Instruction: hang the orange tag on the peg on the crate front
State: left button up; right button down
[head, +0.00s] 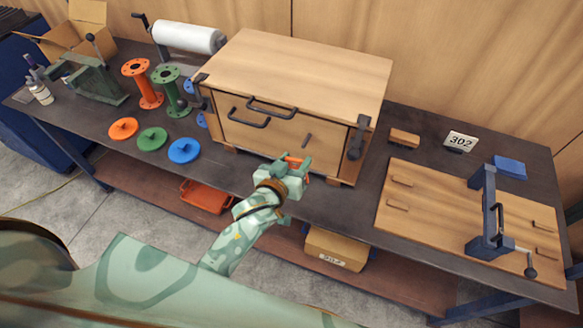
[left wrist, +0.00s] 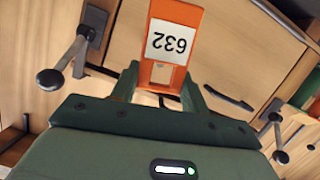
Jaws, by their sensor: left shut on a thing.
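The orange tag (left wrist: 178,18) has a white label reading 632 and is held between the fingers of my left gripper (left wrist: 163,85) in the left wrist view. In the head view the left gripper (head: 294,164) is in front of the lower front of the wooden crate (head: 300,75), and only a bit of orange shows between its fingers. The peg (head: 307,140) is a short dark rod on the crate front, just above and beyond the gripper. I cannot tell whether the tag touches it. My right gripper is not in view.
The crate front has dark handles (head: 250,119) and a latch (head: 358,138) at its right. Coloured discs (head: 184,151) and flanged pipes (head: 147,88) stand left. A wooden board with a blue clamp (head: 488,210) lies right. An orange tray (head: 205,196) is on the lower shelf.

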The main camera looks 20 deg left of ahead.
aim_at(305, 141)
pick_arm(q)
jog(key=shift+a+r+b+x, duration=0.1)
jog(key=shift+r+b+x, duration=0.1)
jog(key=shift+b+x, duration=0.65)
jog(key=shift+a+r+b+x, duration=0.1)
jog(key=shift+r+b+x, duration=0.15)
jog(key=shift+x, duration=1.05)
jog(key=shift+a+r+b+x, duration=0.15)
jog(key=shift+b+x, duration=0.5)
jog(key=shift+x, duration=1.4)
jog(key=shift+w+r, duration=0.1)
jog(key=shift+r, duration=0.1)
jog(key=o, duration=1)
jog(key=shift+o, duration=0.2)
jog(key=shift+f, duration=0.1)
